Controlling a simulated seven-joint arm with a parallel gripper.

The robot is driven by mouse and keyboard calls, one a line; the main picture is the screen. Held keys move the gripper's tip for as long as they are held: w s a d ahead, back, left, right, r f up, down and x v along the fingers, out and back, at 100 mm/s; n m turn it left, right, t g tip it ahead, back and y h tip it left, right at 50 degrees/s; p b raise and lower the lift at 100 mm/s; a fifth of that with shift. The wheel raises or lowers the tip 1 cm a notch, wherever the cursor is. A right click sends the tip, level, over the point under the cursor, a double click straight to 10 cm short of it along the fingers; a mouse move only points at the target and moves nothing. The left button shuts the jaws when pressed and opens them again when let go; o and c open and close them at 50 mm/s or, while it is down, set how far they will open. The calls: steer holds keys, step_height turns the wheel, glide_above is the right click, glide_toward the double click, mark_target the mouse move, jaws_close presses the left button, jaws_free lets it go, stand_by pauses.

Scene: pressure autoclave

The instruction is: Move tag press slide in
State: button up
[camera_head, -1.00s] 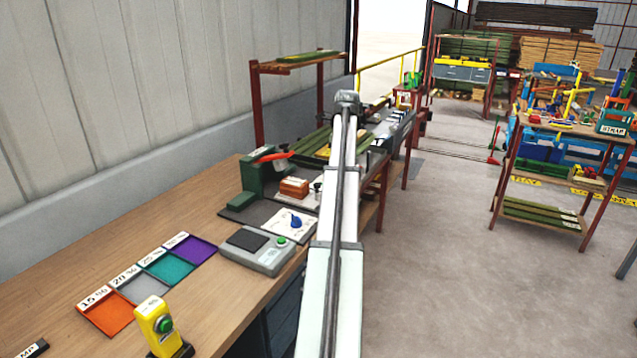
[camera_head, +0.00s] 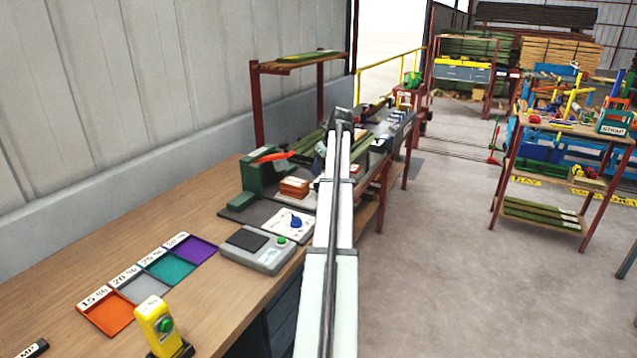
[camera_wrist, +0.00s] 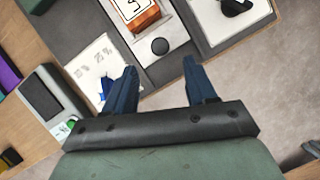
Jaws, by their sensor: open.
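The tag press (camera_head: 252,180) is a green stand with a red lever on the bench in the head view. Beside it is a pale slide plate carrying an orange-brown block (camera_head: 293,187). In the wrist view, the slide plate (camera_wrist: 175,35) carries the block (camera_wrist: 142,17) and a dark round knob (camera_wrist: 159,46). My gripper (camera_wrist: 160,70) is open and empty, with its two blue fingers apart. The knob appears beyond the gap between the fingertips; I cannot tell the height between them. My arm hides part of the slide area in the head view.
A white card with a blue knob (camera_head: 295,222) and a grey box with a green button (camera_head: 258,250) are nearer on the bench. Coloured trays (camera_head: 145,289) and a yellow button post (camera_head: 159,323) stand at the front. Another plate with a black item (camera_wrist: 235,8) is at right.

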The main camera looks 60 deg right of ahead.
mark_target(317, 184)
steer(key=x, duration=0.7)
steer(key=shift+w+f, duration=0.1)
steer(key=shift+f, duration=0.15)
jaws_close()
stand_by(0.3)
